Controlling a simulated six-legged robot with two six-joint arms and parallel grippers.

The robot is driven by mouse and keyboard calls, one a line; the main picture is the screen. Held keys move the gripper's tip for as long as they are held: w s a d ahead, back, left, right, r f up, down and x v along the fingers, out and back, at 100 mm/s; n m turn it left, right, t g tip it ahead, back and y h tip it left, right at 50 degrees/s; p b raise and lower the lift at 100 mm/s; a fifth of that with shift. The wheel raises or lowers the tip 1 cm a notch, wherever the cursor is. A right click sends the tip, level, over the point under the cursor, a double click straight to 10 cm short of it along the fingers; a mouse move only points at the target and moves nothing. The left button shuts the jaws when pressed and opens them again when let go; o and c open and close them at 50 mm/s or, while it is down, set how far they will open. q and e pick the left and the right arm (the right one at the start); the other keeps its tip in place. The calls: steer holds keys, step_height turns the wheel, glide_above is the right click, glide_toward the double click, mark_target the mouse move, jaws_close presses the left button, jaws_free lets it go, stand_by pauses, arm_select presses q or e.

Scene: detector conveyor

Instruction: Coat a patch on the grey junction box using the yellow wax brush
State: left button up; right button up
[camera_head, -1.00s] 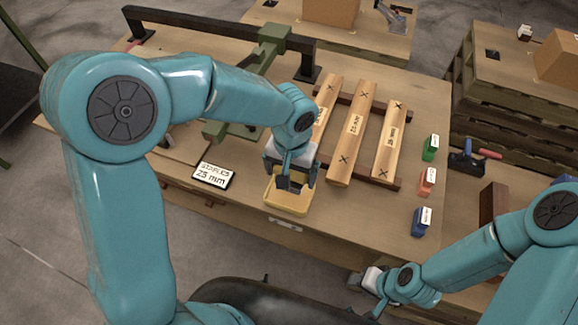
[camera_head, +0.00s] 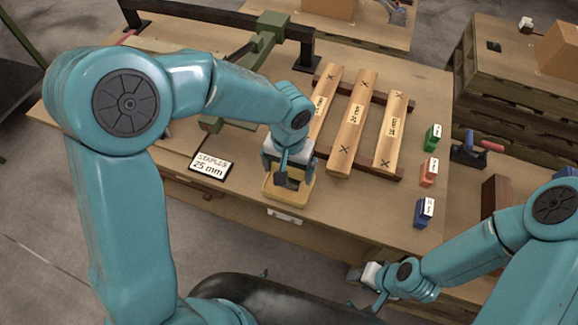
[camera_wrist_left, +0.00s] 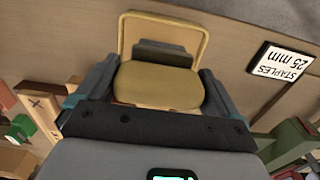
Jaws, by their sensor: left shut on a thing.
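No grey junction box and no wax brush can be made out in these views. A yellow open-topped thing (camera_head: 275,194) like a shallow tray sits at the table's front edge. My left gripper (camera_head: 286,180) points down into it. In the left wrist view, my left gripper (camera_wrist_left: 157,88) has a finger on each side of a rounded yellow part (camera_wrist_left: 160,86) and is shut on it. A yellow rim and a dark strip show beyond that part. My right gripper (camera_head: 370,280) is low at the bottom right, small and partly hidden, its fingers unclear.
A "STAPLES 25 mm" sign (camera_head: 211,166) lies left of the yellow thing. Marked wooden planks (camera_head: 352,125) lie behind it to the right. Green (camera_head: 432,138), orange (camera_head: 427,172) and blue (camera_head: 423,213) labelled blocks line the right side. A green clamp-like frame (camera_head: 262,45) stands behind.

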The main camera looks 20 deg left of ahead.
arm_select(q)
steer(key=shift+f+b, duration=0.45)
stand_by(0.3)
steer(key=shift+f, duration=0.2)
stand_by(1.3)
steer(key=shift+r+p, duration=0.4)
steer(key=shift+r, duration=0.5)
steer(key=shift+r+p, duration=1.85)
steer(key=shift+r, duration=0.9)
